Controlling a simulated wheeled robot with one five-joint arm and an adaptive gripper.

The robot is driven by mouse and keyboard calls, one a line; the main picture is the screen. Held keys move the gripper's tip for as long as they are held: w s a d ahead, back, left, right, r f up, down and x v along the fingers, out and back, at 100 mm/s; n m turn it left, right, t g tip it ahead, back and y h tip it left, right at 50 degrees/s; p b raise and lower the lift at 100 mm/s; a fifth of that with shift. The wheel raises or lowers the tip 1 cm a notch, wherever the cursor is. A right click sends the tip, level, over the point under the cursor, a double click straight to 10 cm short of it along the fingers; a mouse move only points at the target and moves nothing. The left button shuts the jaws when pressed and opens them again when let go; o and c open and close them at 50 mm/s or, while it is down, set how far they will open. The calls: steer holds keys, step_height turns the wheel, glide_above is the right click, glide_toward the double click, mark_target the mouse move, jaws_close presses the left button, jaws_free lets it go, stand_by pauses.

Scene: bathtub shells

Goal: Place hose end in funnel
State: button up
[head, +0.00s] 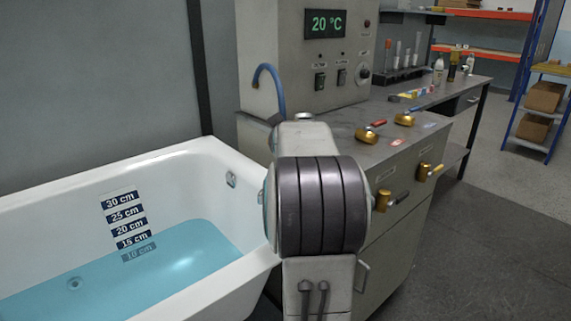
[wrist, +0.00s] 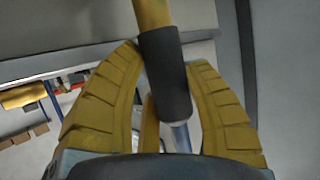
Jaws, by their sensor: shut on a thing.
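A blue hose (head: 274,80) arches in front of the grey machine in the head view. One end meets a small copper-coloured piece, and the other side drops behind my arm. In the wrist view my gripper (wrist: 167,105) is shut on a dark sleeve with a brass-coloured rod at its top. This appears to be the hose end (wrist: 165,72); a pale bluish part shows below the sleeve. My arm hides the gripper in the head view. I cannot make out a funnel for sure; a small round grey piece (head: 304,116) shows just above my arm.
A white bathtub (head: 190,160) with blue water and depth labels stands at left. The grey machine (head: 290,50) reads 20 °C. Brass valves (head: 369,134) with coloured handles sit on the cabinet (head: 345,122) at right. Open floor (head: 470,240) lies further right.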

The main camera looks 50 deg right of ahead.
steer(key=shift+f+b, duration=0.9)
steer(key=shift+f, duration=1.05)
steer(key=shift+f, duration=0.2)
steer(key=o, duration=0.9)
steer(key=shift+o, duration=0.2)
steer(key=shift+r, duration=0.1)
